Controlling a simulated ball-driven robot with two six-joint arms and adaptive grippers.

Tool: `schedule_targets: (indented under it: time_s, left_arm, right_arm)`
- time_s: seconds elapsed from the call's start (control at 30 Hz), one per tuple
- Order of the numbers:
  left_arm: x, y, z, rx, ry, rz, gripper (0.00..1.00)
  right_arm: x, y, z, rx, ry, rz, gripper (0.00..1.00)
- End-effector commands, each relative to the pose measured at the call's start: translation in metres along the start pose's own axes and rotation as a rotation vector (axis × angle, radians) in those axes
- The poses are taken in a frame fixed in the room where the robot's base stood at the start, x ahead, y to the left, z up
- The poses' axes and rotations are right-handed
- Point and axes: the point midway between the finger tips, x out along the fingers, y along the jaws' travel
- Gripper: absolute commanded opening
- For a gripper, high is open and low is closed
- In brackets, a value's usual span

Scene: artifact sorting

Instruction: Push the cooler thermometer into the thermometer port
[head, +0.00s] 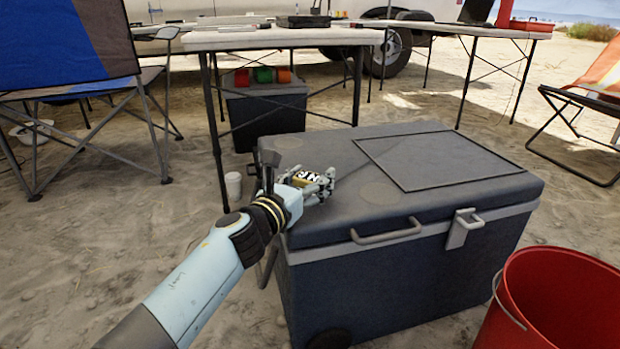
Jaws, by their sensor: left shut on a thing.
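The dark blue cooler (400,270) stands on the sand in the middle, its lid closed. My left gripper (328,184) is over the left part of the cooler lid, close to its top surface. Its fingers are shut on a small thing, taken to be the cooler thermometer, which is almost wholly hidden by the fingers. I cannot make out the thermometer port; the gripper may cover it. I cannot tell whether the held thing touches the lid. My right gripper is not in view.
A red bucket (560,300) stands at the cooler's right front. A folding table (280,38) is behind, with a second box (262,105) under it. Camp chairs flank both sides. The lid's right part is clear.

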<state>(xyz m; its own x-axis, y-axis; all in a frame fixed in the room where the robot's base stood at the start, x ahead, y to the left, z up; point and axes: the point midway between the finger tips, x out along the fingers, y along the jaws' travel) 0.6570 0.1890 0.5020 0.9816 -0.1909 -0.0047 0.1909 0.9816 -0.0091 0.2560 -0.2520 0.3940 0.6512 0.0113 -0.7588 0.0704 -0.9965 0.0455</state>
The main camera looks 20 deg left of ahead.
Motion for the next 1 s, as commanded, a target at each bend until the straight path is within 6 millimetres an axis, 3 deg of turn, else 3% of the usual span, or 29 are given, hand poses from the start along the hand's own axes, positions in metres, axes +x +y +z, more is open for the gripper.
schedule_targets:
  time_s: [0.03,0.07,0.27,0.67,1.0]
  left_arm:
    - [0.000,0.000,-0.003,-0.001,0.002,0.000,0.26]
    - [0.000,0.000,-0.003,0.000,0.002,0.000,0.59]
    - [0.000,0.000,-0.002,0.000,0.002,0.000,0.86]
    - [-0.010,0.000,-0.004,0.000,0.005,0.001,0.87]
    - [-0.082,0.000,-0.003,0.000,0.004,0.000,0.87]
  right_arm:
    - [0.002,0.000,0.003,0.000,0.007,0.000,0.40]
    - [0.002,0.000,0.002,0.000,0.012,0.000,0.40]
    - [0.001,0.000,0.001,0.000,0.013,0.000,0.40]
    - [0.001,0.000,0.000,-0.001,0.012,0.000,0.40]
    - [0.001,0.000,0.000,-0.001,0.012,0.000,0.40]
